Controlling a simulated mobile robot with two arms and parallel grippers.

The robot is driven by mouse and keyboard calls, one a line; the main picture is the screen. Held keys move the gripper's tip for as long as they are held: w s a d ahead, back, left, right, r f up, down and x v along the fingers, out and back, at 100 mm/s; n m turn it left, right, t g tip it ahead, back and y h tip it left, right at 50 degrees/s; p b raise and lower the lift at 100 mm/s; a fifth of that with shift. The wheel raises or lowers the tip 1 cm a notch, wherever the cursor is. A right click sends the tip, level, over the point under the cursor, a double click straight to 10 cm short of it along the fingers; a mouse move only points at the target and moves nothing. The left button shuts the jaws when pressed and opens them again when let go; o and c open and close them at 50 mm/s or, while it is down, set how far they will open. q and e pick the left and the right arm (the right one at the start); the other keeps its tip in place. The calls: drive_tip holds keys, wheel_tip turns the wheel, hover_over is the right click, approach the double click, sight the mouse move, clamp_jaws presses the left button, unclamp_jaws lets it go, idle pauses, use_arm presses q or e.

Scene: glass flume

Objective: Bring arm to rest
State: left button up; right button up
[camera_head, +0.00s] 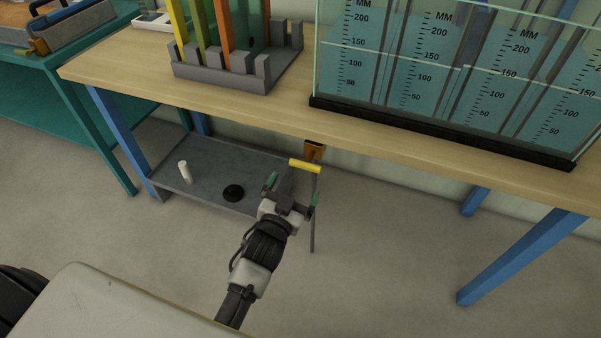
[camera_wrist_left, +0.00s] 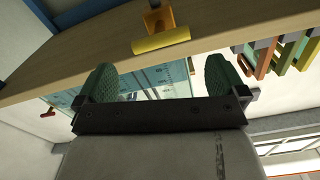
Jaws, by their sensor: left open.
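My left gripper (camera_head: 292,191) is open and empty, with green pads on its two fingers. In the head view it is in the air in front of the wooden bench (camera_head: 200,100), below the height of its top and by the right end of the lower shelf. In the left wrist view the gripper's fingers (camera_wrist_left: 161,82) stand wide apart with nothing between them. A yellow handle (camera_head: 305,166) on an orange bracket (camera_head: 314,150) shows just beyond the fingers, apart from them. The handle also shows in the left wrist view (camera_wrist_left: 161,41). My right gripper is not in view.
The glass flume (camera_head: 460,75) with millimetre scales stands on the bench. A grey rack (camera_head: 225,80) holds coloured strips to its left. The grey lower shelf (camera_head: 210,165) carries a white cylinder (camera_head: 184,171) and a black disc (camera_head: 233,193). A blue leg (camera_head: 520,257) stands at right.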

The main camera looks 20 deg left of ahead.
use_arm(q)
drive_tip(key=shift+s, duration=0.75)
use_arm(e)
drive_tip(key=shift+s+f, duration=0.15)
use_arm(q)
drive_tip(key=s+a+f+g, duration=0.1)
drive_tip(key=s+f+g, duration=0.35)
drive_tip(key=f, duration=0.65)
drive_tip(key=s+f+g, duration=0.4)
drive_tip(key=s+f, duration=0.2)
drive_tip(key=f, duration=0.5)
drive_tip(key=s+a+f+g, duration=0.3)
drive_tip(key=s+f+g, duration=0.4)
drive_tip(key=s+f, duration=0.8)
drive_tip(key=s+a+r+p, duration=0.1)
drive_tip(key=s+r+p, duration=0.2)
drive_tip(key=s+p, duration=0.4)
drive_tip(key=s+a+r+g+p, duration=0.1)
drive_tip(key=s+r+p, duration=0.2)
drive_tip(key=s+p, duration=0.4)
drive_tip(key=shift+s+r+y, duration=0.15)
drive_tip(key=shift+s+y, duration=0.15)
drive_tip(key=shift+s, duration=0.35)
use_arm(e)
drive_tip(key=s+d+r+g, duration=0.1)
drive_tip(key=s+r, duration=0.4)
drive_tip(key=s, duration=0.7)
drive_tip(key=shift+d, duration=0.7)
